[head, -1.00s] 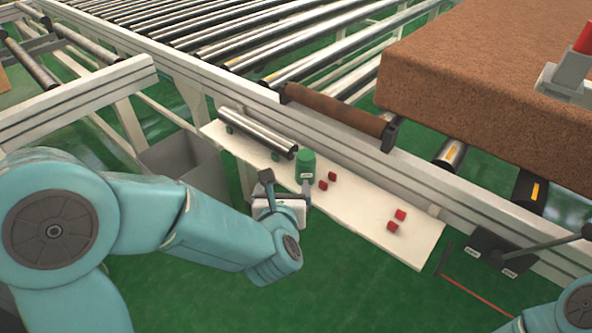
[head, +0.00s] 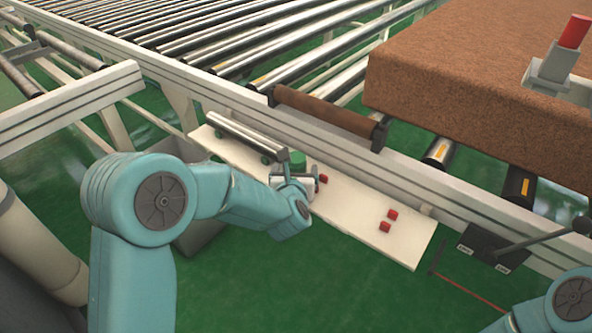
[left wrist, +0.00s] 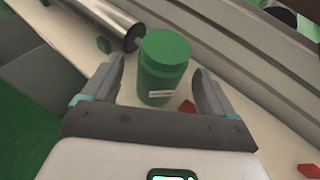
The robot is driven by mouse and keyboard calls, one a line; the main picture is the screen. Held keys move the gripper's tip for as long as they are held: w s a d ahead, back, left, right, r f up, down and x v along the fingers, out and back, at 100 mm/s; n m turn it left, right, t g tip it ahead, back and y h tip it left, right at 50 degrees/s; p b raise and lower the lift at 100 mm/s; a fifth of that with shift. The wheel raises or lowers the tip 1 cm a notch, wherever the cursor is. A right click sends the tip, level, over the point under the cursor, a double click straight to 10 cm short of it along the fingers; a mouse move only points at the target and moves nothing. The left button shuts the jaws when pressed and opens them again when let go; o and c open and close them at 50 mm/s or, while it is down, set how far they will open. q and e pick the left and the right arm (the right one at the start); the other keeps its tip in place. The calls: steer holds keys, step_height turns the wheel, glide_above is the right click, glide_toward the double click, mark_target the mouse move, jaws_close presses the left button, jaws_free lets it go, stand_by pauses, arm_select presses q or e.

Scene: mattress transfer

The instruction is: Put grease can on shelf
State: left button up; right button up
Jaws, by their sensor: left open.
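The green grease can (left wrist: 163,68) stands upright on the white shelf (head: 345,215) beside the conveyor frame. In the head view the can (head: 297,161) is partly hidden behind my left gripper (head: 300,172). In the left wrist view my left gripper (left wrist: 165,85) is open, with one finger on each side of the can's lower part. I cannot tell whether either finger touches it. Of my right arm only a teal link shows at the lower right; its gripper is out of the picture.
A metal roller (head: 245,137) lies on the shelf left of the can. Several small red blocks (head: 385,226) sit on the shelf to the right. A brown mattress block (head: 480,90) rests on the conveyor. A grey bin (head: 200,236) stands below the shelf's left end.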

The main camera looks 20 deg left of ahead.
arm_select(q)
steer(key=x, duration=0.3)
steer(key=c, duration=1.4)
